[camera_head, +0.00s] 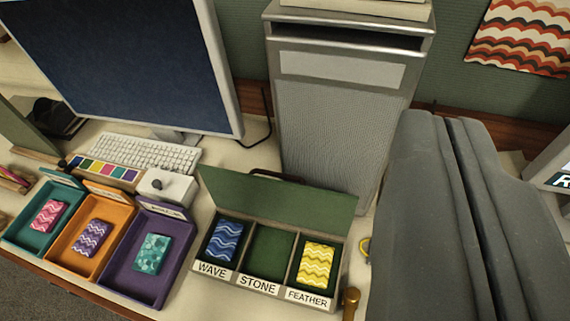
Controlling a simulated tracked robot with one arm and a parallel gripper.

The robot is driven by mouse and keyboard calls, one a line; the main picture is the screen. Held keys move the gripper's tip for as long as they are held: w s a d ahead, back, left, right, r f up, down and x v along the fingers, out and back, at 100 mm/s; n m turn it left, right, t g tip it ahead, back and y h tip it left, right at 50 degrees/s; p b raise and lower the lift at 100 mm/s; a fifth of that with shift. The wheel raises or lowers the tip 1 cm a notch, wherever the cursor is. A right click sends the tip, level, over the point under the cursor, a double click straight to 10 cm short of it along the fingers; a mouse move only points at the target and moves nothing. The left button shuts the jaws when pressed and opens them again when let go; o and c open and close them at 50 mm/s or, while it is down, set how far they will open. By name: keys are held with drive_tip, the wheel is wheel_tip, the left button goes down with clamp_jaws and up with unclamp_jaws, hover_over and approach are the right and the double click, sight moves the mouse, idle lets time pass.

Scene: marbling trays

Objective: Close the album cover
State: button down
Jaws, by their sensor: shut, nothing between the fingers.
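The album is a box (269,254) with a grey rim and green lining, at the lower middle of the view. Its green cover (285,195) stands raised along the back edge, open. The front labels read WAVE, STONE and FEATHER. A blue wavy sheet (225,240) lies in the WAVE compartment and a yellow wavy sheet (316,265) in the FEATHER compartment. The STONE compartment is empty. My gripper (452,122) is large and grey at the right, close to the camera. Its two fingers are together with nothing between them. It appears right of the album and hides the table there.
Teal (22,242), orange (75,265) and purple (125,285) trays stand at the left, each holding a patterned sheet. A keyboard (150,152), a monitor (120,60) and a tall grey cabinet (325,135) stand behind. A brass knob (350,297) is just right of the album.

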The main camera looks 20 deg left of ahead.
drive_tip(key=w+a+f+g+p, duration=0.25)
drive_tip(key=w+f+p, duration=0.2)
drive_tip(key=w, duration=0.65)
drive_tip(key=g+p, duration=0.7)
drive_tip(key=p, duration=0.4)
hover_over(278, 195)
drive_tip(key=w, duration=0.5)
wheel_tip(278, 195, down, 28)
drive_tip(key=f, duration=0.1)
drive_tip(key=p+x, duration=0.2)
drive_tip(key=x, duration=0.7)
drive_tip(key=s, duration=0.3)
drive_tip(key=s+p, duration=0.1)
drive_tip(key=shift+s+d+f, duration=0.15)
drive_tip(key=shift+d+f, duration=0.15)
drive_tip(key=shift+d, duration=0.05)
